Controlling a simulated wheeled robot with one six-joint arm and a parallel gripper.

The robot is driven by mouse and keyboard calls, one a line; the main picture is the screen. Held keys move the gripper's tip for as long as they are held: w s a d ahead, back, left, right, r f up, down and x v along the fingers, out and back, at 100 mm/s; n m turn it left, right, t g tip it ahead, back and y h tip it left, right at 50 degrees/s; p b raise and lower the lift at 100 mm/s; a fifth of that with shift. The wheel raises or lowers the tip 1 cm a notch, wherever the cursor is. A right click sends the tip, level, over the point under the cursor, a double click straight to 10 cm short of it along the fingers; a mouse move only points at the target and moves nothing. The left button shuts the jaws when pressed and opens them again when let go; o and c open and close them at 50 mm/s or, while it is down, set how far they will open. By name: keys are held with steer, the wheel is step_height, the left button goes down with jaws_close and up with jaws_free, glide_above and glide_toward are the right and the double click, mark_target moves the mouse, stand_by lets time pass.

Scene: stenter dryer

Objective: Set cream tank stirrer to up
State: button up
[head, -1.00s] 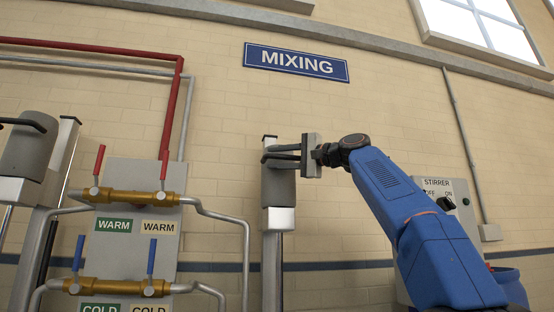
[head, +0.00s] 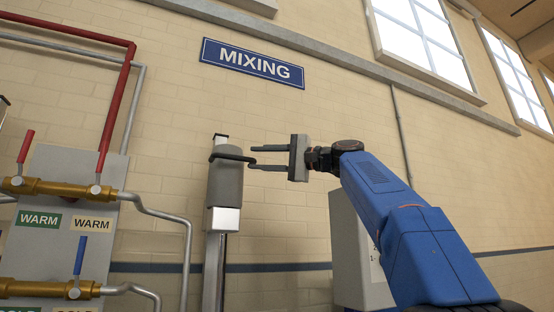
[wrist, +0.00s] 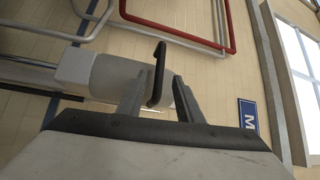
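A grey stirrer head (head: 226,185) with a black bar handle (head: 232,155) sits near the top of an upright metal column (head: 213,270). No label shows whether it belongs to the cream tank. My gripper (head: 252,158) is open and empty, to the right of the stirrer head. Its two fingers point left, with their tips close to the handle's right end. In the wrist view the stirrer head (wrist: 110,78) lies sideways, and the black handle (wrist: 158,75) appears between my open fingers (wrist: 160,85). I cannot tell whether they touch it. The tank is not in view.
A valve panel (head: 70,170) with brass valves and red and blue levers stands left, with grey pipes (head: 170,215) reaching toward the column. A grey control box (head: 352,250) is partly behind my arm. A MIXING sign (head: 252,63) hangs above. The wall right of my arm is clear.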

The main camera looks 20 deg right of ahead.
steer(key=shift+v, duration=2.6)
